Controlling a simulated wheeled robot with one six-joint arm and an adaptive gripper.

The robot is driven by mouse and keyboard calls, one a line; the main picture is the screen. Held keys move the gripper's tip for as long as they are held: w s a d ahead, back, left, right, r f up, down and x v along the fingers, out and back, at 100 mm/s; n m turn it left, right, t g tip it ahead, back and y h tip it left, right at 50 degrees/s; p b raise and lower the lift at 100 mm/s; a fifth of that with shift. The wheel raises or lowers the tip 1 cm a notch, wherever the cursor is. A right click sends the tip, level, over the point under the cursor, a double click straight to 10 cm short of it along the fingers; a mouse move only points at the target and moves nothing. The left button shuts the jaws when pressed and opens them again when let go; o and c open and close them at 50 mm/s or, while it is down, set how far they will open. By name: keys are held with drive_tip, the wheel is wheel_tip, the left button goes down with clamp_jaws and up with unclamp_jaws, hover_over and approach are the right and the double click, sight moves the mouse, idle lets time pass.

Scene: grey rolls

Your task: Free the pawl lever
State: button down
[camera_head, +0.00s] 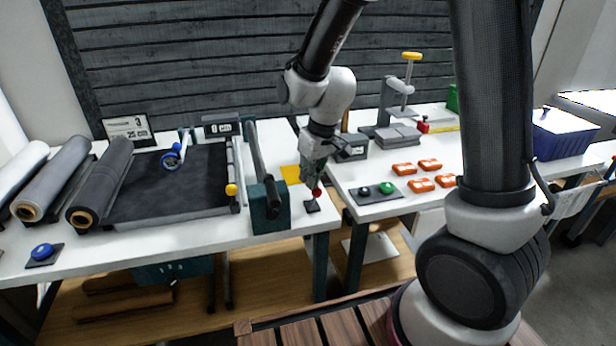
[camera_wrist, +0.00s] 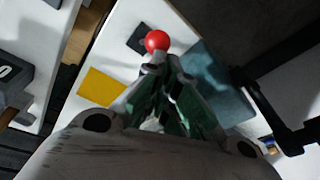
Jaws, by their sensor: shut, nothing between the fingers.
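The pawl lever shows as a red ball knob (camera_head: 317,192) over a small dark base plate (camera_head: 312,206), beside the dark green block (camera_head: 270,208) at the table's right end. In the wrist view the red knob (camera_wrist: 157,41) sits just beyond my fingertips. My gripper (camera_head: 312,182) points down at the knob, with its fingers together and nothing held between them. In the wrist view my gripper (camera_wrist: 160,68) has its tips close to the knob; I cannot tell whether they touch it. The lever's stem is hidden behind the fingers.
A yellow square (camera_head: 291,174) lies behind the gripper. Grey rolls (camera_head: 103,182) lie at the far left. On the right table are orange parts (camera_head: 421,185) and a button box (camera_head: 376,190).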

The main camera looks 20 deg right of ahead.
drive_tip(key=v, duration=1.1)
drive_tip(key=shift+w+r, duration=0.15)
drive_tip(key=shift+r, duration=0.05)
